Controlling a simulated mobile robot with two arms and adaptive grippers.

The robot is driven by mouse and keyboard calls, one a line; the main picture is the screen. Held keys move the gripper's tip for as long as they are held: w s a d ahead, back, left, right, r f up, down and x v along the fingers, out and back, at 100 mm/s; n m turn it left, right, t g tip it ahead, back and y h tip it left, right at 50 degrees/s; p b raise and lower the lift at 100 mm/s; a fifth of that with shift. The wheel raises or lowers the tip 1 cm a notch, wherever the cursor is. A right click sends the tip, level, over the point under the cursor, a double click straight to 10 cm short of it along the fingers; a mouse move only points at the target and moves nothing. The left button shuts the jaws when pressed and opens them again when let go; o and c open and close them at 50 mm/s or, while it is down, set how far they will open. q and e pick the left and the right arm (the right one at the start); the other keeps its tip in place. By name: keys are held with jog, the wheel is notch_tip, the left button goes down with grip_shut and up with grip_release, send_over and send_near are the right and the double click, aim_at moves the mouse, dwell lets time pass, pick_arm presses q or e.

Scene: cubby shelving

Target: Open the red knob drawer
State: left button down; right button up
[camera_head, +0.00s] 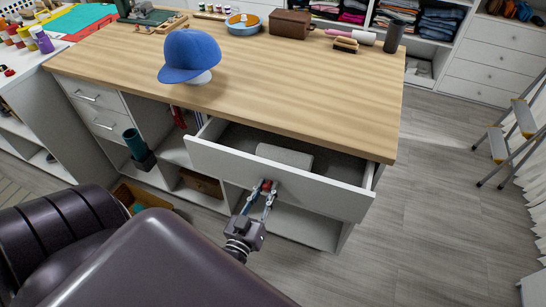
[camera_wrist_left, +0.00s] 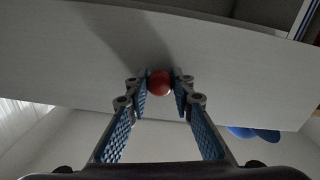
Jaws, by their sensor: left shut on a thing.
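The white drawer (camera_head: 335,194) under the wooden worktop stands pulled out, with its grey inside and a pale box-like object (camera_head: 285,156) in it showing. Its red knob (camera_wrist_left: 159,83) is round and sits on the white drawer front in the left wrist view. My left gripper (camera_head: 265,190) is at the drawer front, shut on the red knob, with a blue-padded finger on each side of it. In the left wrist view the fingertips (camera_wrist_left: 160,90) touch or nearly touch the knob's sides. My right gripper is not in view.
The wooden worktop (camera_head: 290,85) carries a blue cap (camera_head: 189,57) on a stand, a brown box (camera_head: 290,24) and a dark cylinder (camera_head: 394,36). A step ladder (camera_head: 520,120) stands at the right. The grey floor (camera_head: 430,210) right of the drawer is clear.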

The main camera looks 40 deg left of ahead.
pick_arm(q)
jog(key=p+v, duration=0.1)
jog(key=v, duration=0.9)
jog(key=shift+p, duration=0.3)
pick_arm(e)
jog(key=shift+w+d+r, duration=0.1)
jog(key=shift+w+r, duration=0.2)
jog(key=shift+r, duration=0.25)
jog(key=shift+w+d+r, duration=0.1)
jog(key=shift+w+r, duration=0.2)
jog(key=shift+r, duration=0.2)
pick_arm(q)
jog(key=shift+s, duration=0.1)
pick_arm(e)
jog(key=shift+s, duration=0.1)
pick_arm(q)
jog(key=c, duration=1.7)
grip_release()
jog(key=shift+a, duration=0.1)
jog(key=shift+o, duration=0.2)
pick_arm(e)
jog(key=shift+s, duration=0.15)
pick_arm(q)
jog(key=v, duration=1.2)
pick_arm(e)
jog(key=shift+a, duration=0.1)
